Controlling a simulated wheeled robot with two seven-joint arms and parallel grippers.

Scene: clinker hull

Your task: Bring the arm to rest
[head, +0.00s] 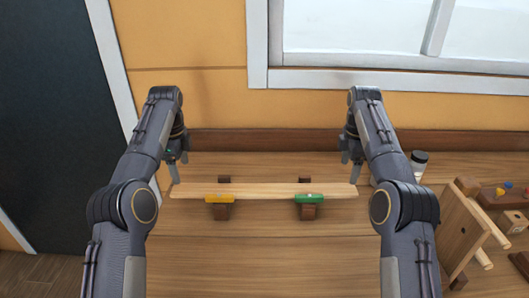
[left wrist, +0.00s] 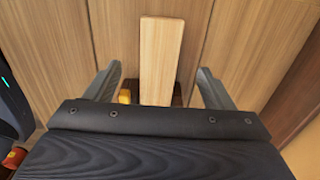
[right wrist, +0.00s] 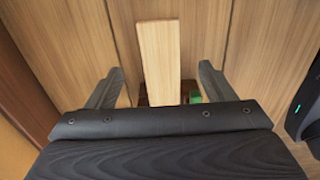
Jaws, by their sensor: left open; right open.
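My left gripper (head: 177,172) hangs over the left end of a light wooden plank (head: 262,190). In the left wrist view its two fingers (left wrist: 160,88) stand apart with the plank end (left wrist: 160,60) between them and space on both sides. My right gripper (head: 350,172) hangs over the plank's right end in the same way. In the right wrist view its fingers (right wrist: 156,88) are apart on either side of the plank end (right wrist: 158,60). Both grippers are open. I cannot tell how far the fingertips are above the plank.
The plank lies across dark wooden supports (head: 221,212) with a yellow clamp-like piece (head: 219,198) and a green one (head: 310,198). On the right are a white bottle with a dark cap (head: 418,163), a wooden rack (head: 462,235) and a board with coloured pieces (head: 503,193). The front bench is clear.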

